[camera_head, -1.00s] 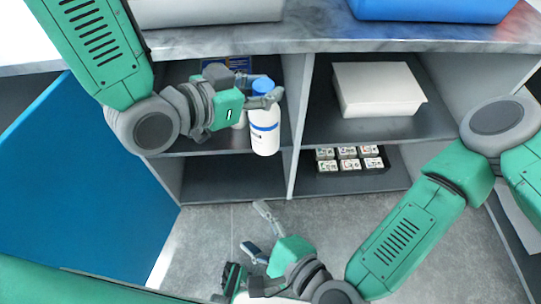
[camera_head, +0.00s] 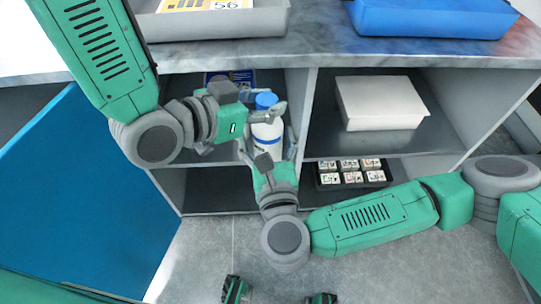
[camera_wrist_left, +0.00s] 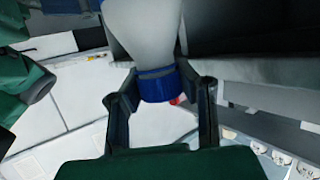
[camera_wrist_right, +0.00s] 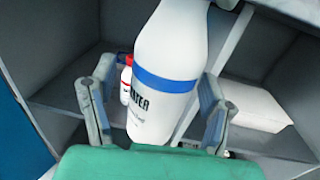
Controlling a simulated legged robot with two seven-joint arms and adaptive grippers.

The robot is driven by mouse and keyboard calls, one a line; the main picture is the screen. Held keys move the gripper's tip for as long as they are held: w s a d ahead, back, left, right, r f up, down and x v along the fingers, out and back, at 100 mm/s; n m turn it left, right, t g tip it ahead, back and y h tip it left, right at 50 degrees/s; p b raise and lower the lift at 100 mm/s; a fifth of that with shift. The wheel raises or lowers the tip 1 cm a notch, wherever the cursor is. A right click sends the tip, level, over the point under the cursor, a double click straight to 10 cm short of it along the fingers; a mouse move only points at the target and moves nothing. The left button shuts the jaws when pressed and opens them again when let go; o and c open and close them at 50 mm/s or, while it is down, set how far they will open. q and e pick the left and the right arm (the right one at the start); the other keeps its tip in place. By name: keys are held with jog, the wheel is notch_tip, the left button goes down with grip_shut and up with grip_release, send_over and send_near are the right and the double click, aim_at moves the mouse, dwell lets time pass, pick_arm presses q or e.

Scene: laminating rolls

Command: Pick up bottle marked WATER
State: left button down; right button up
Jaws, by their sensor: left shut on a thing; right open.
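The white bottle (camera_head: 267,131) with a blue cap and blue band is in front of the left shelf opening. In the right wrist view the bottle (camera_wrist_right: 168,108) shows dark letters ending "ATER". My left gripper (camera_head: 264,103) is shut on it at the cap end; the left wrist view shows the blue cap between the fingers (camera_wrist_left: 163,88). My right gripper (camera_head: 266,150) is open below, its fingers (camera_wrist_right: 150,98) on either side of the lower body. I cannot tell if they touch it.
A smaller bottle with a red part (camera_wrist_right: 125,83) stands behind. A white box (camera_head: 381,103) is on the right shelf, with a dark tray of small labelled blocks (camera_head: 322,183) below. Grey (camera_head: 270,24) and blue (camera_head: 430,20) bins stand on the counter. A blue door (camera_head: 80,200) is open at left.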

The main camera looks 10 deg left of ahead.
jog(key=shift+x, duration=1.9)
grip_shut()
pick_arm(q)
jog(key=shift+w+r, duration=0.1)
pick_arm(e)
jog(key=shift+s+a, duration=0.1)
jog(key=shift+s, duration=0.05)
pick_arm(q)
jog(key=c, duration=1.3)
grip_release()
jog(key=shift+c, duration=0.2)
pick_arm(e)
jog(key=shift+r, duration=0.1)
pick_arm(q)
jog(key=shift+o, duration=0.8)
